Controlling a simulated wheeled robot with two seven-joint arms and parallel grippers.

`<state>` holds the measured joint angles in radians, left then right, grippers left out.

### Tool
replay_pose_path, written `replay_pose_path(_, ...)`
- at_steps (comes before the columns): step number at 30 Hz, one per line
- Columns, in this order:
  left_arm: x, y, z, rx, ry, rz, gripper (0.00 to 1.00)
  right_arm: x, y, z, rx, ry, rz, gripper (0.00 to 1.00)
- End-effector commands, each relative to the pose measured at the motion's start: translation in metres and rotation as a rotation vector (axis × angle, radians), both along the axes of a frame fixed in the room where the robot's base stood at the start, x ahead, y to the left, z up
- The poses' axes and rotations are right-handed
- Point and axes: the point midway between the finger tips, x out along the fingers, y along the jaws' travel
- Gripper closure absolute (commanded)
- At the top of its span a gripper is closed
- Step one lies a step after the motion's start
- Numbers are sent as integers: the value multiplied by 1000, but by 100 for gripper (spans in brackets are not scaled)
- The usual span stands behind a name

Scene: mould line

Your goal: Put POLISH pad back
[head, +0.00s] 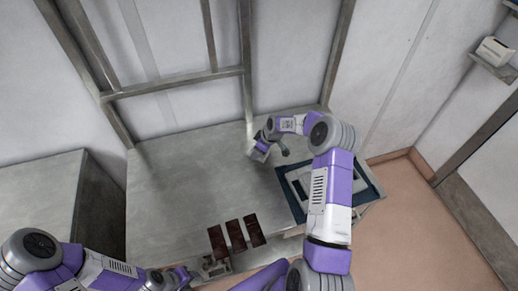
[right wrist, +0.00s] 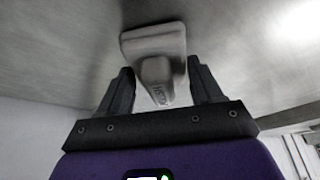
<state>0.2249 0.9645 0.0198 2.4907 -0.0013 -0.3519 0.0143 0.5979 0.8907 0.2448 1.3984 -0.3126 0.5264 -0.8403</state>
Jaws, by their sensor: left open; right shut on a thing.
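The pad (right wrist: 155,45), a pale grey block with a narrower handle bearing dark lettering, shows in the right wrist view. My right gripper (right wrist: 158,88) is shut on its handle, with one dark finger on each side. The lettering is tilted and only partly legible. In the head view this gripper (head: 258,154) is low over the back right of the grey table; I cannot tell whether the pad touches the surface. My left gripper (head: 212,268) is open at the table's front edge, just in front of several brown slabs.
The grey table (head: 175,190) is mostly bare on its left and middle. Three dark brown slabs (head: 236,235) stand in a row at the front. A framed panel on a dark blue mat (head: 365,190) lies at the right. A grey cabinet (head: 40,190) stands at the left.

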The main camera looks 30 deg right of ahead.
Motion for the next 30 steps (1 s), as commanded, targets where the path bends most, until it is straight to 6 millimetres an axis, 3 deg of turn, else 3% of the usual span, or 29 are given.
replay_pose_path(10,0,0,-6,0,0,0,57,1,0,-4,-1,-2,1,59)
replay_pose_path(11,0,0,-4,0,0,0,57,0,0,-3,-1,-2,1,30)
replay_pose_path(15,0,0,-4,0,0,0,57,0,0,-2,-1,-2,1,9)
replay_pose_path(25,0,0,-2,0,0,0,57,0,0,0,-1,-2,1,9)
replay_pose_path(30,0,0,-1,0,0,0,57,-4,-5,18,-3,-4,-2,9)
